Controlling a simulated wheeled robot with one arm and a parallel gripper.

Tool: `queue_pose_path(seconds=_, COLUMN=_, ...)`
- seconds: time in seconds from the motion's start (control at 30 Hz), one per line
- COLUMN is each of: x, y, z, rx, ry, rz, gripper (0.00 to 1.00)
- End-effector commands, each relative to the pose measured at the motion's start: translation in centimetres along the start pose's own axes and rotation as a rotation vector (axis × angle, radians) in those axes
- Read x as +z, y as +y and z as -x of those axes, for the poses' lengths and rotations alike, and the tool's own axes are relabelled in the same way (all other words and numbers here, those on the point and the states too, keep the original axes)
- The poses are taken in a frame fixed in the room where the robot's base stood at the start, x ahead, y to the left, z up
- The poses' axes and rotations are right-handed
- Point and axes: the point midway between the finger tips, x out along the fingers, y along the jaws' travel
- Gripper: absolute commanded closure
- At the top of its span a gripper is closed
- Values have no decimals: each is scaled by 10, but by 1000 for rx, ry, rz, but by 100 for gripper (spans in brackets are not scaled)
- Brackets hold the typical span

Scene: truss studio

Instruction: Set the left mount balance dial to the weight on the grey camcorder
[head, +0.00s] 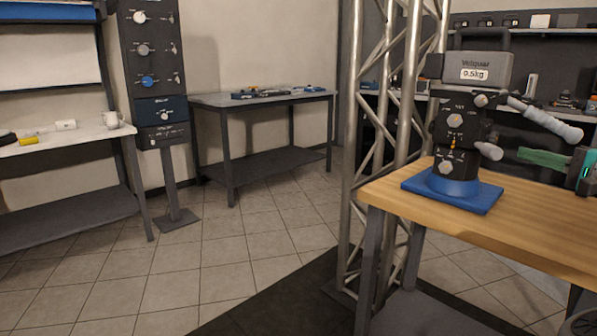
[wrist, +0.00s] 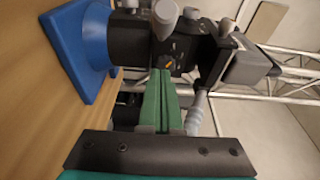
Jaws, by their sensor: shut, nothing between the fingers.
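A grey camcorder (head: 486,68) with a white label reading "0.5kg" sits on top of a black mount (head: 471,125). The mount stands upright on a blue base (head: 424,184) on the wooden table. Its face has a round grey knob (head: 455,120), an orange mark below it and another grey knob (head: 446,167) lower down. Which is the balance dial is too small to read. My gripper (head: 521,154), with green fingers, is shut and empty, right of the mount. In the wrist view its fingertips (wrist: 161,74) are close to the mount (wrist: 190,50); contact cannot be told.
A grey-gripped handle (head: 555,122) sticks out right from the mount, above my fingers. A metal truss (head: 358,160) stands left of the wooden table (head: 400,193). A dark panel with several knobs (head: 153,60) and a grey workbench (head: 210,100) stand behind. The floor between is clear.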

Motion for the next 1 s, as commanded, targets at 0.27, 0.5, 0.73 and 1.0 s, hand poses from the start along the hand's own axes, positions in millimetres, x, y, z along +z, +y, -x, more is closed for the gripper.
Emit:
queue_pose_path(seconds=0.27, x=7, y=4, z=-24, rx=1, ry=-2, rz=0, gripper=100)
queue_pose_path(seconds=0.5, x=15, y=1, z=-53, rx=1, ry=-6, rz=-3, gripper=100)
queue_pose_path(seconds=0.73, x=16, y=0, z=-64, rx=0, ry=1, rz=-1, gripper=100)
queue_pose_path(seconds=1.0, x=16, y=0, z=-64, rx=0, ry=1, rz=-1, gripper=100)
